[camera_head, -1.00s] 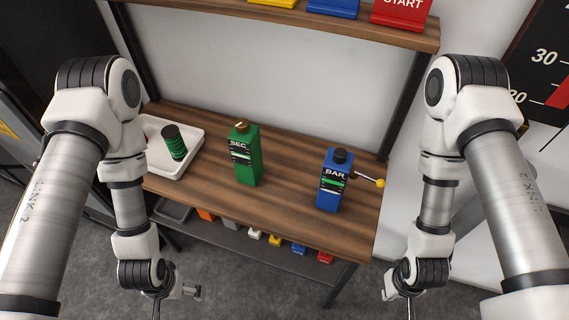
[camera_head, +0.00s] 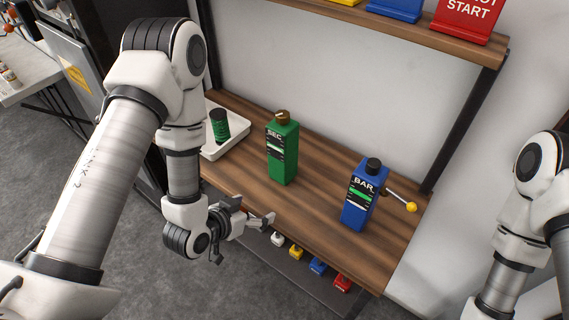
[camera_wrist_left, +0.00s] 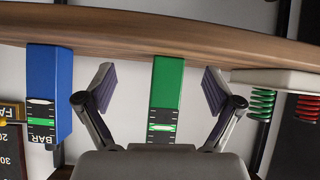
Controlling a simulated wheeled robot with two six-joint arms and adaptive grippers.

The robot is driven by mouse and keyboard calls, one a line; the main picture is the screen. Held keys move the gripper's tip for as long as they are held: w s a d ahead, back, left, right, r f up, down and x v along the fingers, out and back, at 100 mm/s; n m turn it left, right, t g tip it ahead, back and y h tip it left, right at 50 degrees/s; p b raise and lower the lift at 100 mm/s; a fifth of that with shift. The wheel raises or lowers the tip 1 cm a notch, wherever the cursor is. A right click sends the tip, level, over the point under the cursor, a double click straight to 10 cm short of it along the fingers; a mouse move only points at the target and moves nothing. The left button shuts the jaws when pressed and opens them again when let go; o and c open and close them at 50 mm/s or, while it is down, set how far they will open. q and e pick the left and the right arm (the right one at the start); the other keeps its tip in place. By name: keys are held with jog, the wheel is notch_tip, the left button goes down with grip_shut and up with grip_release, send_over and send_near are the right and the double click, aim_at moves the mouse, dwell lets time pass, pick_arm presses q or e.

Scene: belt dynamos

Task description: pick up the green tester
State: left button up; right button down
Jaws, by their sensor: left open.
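The green tester (camera_head: 283,155), a tall box marked SEC with a brown knob on top, stands upright on the wooden shelf. In the left wrist view, which shows the scene upside down, the green tester (camera_wrist_left: 167,92) appears between the spread fingers, beyond them. My left gripper (camera_head: 254,213) is open and empty at the shelf's front edge, in front of the tester and apart from it. The fingers also show in the left wrist view (camera_wrist_left: 160,88). My right gripper is out of view; only part of its arm shows at the right.
A blue tester (camera_head: 362,196) marked BAR, with a yellow-tipped lever (camera_head: 411,207), stands to the right. A white tray (camera_head: 237,139) holding a green-and-black coil (camera_head: 219,126) is at the left. An upper shelf (camera_head: 400,32) carries coloured blocks. Small coloured items sit below.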

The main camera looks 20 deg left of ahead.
aim_at(276, 148)
pick_arm(q)
jog(key=w+r+t+b, duration=0.1)
jog(key=w+b, duration=0.1)
jog(key=w+r+t+h+b, duration=0.1)
jog(key=w+b, duration=0.1)
jog(key=w+r+t+b, duration=0.1)
jog(key=t+b, duration=0.1)
jog(key=shift+w+d+r+m, duration=0.1)
jog(key=shift+w+r+m, duration=0.05)
jog(key=shift+w+m, duration=0.2)
jog(key=w+r+t+b, duration=0.1)
jog(key=r, duration=0.1)
jog(key=r+b, duration=0.1)
jog(key=b, duration=0.1)
jog(key=w+r+t+h+b, duration=0.1)
jog(key=r, duration=0.1)
jog(key=shift+w+a+r+t+b, duration=0.2)
jog(key=shift+w+r+t+b, duration=0.1)
jog(key=shift+b, duration=0.05)
jog(key=x, duration=0.2)
jog(key=p+x, duration=0.1)
jog(key=x, duration=0.4)
jog(key=shift+d+r+p, duration=0.2)
jog(key=shift+d+p, duration=0.2)
jog(key=shift+w, duration=0.3)
jog(key=c, duration=1.6)
grip_shut()
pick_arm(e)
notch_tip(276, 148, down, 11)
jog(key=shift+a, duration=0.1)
